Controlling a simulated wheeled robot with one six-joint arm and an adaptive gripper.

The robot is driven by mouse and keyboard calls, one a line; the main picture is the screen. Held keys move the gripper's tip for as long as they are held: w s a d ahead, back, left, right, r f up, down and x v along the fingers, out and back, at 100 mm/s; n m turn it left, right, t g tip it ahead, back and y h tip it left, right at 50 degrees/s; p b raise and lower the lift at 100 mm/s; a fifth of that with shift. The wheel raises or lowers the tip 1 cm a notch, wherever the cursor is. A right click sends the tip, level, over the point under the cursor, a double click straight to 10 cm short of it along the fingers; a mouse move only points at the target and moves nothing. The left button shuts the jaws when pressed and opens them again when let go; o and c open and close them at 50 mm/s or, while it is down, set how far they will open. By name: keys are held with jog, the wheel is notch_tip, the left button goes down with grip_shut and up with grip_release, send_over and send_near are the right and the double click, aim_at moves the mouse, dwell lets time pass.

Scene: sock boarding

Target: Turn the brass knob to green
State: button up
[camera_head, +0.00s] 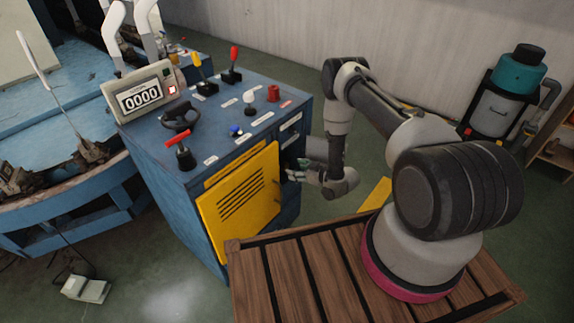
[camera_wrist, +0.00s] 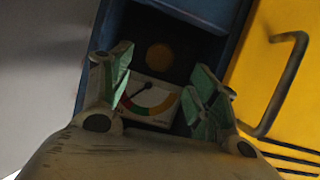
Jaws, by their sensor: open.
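The brass knob (camera_wrist: 160,55) is a dim round shape in a dark recess, at the upper middle of the wrist view. In the head view my gripper (camera_head: 290,172) is at the blue cabinet's right side, where the knob is hidden.
The blue cabinet (camera_head: 160,200) has a yellow door (camera_head: 238,205) whose bar handle (camera_wrist: 285,85) stands out right of my fingers in the wrist view. Levers, buttons and a counter display (camera_head: 140,97) are on top. A slatted wooden platform (camera_head: 290,270) lies below my arm.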

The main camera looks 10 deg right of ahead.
aim_at(286, 168)
jog(key=x, duration=0.7)
jog(key=shift+w+a, duration=0.2)
jog(key=shift+w, duration=0.05)
jog(key=c, duration=1)
jog(key=shift+f+n, duration=0.1)
jog(key=shift+n, duration=0.2)
jog(key=n+t+h, duration=0.1)
jog(key=n, duration=0.1)
jog(key=n+t, duration=0.1)
jog(key=shift+a+n+h, duration=0.1)
jog(key=shift+n+h, duration=0.3)
jog(key=n+t+h, duration=0.1)
jog(key=n+t, duration=0.1)
jog(key=n, duration=0.2)
jog(key=shift+s, duration=0.1)
